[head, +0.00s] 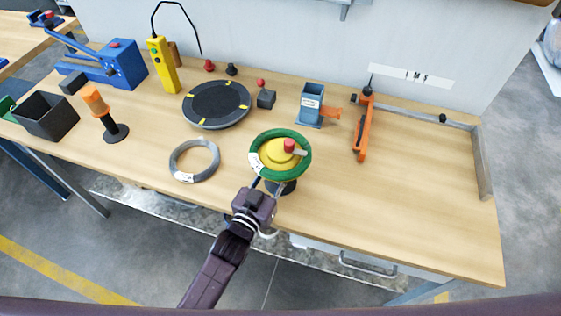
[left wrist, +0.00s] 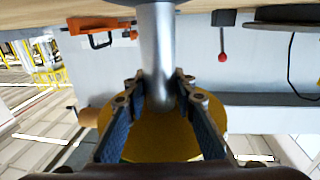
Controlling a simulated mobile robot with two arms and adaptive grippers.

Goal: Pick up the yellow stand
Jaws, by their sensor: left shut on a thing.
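The yellow stand (head: 272,153) is near the front edge of the workbench. It has a yellow disc top, a red knob and a dark round base. A green ring (head: 304,165) lies around its top. In the left wrist view, which looks upside down, the stand's grey post (left wrist: 157,50) runs down to the yellow disc (left wrist: 160,140). My left gripper (head: 277,188) reaches in from the front, its fingers (left wrist: 160,92) on both sides of the post, shut on it below the disc. Whether the base touches the bench is unclear. My right gripper is out of view.
A grey coil (head: 194,174) lies left of the stand, and a dark turntable (head: 217,104) is behind it. A blue dispenser (head: 311,105) and an orange tool (head: 363,127) stand behind right. The bench's right front (head: 430,210) is clear.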

